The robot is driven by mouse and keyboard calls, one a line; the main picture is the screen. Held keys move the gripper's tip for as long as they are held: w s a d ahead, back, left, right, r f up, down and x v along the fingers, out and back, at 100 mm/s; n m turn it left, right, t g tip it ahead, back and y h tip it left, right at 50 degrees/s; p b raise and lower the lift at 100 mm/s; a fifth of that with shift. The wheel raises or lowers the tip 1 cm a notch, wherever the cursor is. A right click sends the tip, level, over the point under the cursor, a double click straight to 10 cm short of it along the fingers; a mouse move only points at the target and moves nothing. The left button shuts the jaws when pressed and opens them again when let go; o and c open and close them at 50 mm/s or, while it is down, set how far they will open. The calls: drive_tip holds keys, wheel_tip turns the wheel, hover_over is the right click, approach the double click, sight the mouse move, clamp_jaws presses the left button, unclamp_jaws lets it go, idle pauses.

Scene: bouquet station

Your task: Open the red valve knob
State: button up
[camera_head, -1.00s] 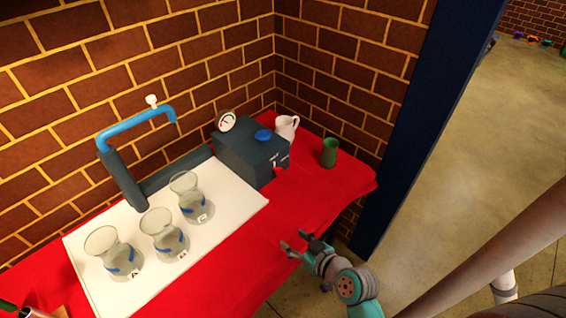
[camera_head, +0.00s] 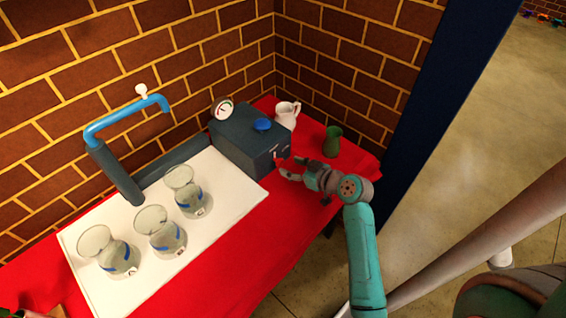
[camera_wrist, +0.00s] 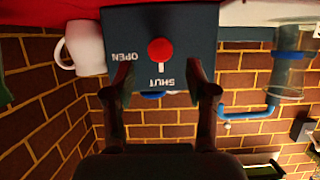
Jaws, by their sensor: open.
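The red valve knob (camera_wrist: 161,50) is on the front face of a dark box (camera_head: 236,148). In the wrist view, which is upside down, a light pointer runs from the knob toward the word SHUT. The word OPEN is on the left in that picture. My gripper (camera_head: 286,168) is open in front of the box's face. In the wrist view its two fingers (camera_wrist: 160,68) are spread on either side of the knob, with nothing between them. I cannot tell how far the fingertips are from the face. In the head view the knob is not clear.
A blue knob (camera_head: 261,124) and a gauge (camera_head: 223,109) are on the box. A white pitcher (camera_head: 286,115) and a green vase (camera_head: 332,141) stand nearby on the red table (camera_head: 243,236). Several glass vases (camera_head: 161,232) stand on a white board under a blue pipe (camera_head: 118,116).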

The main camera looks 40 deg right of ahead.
sight(282, 163)
drive_tip(key=shift+x, duration=2.45)
clamp_jaws()
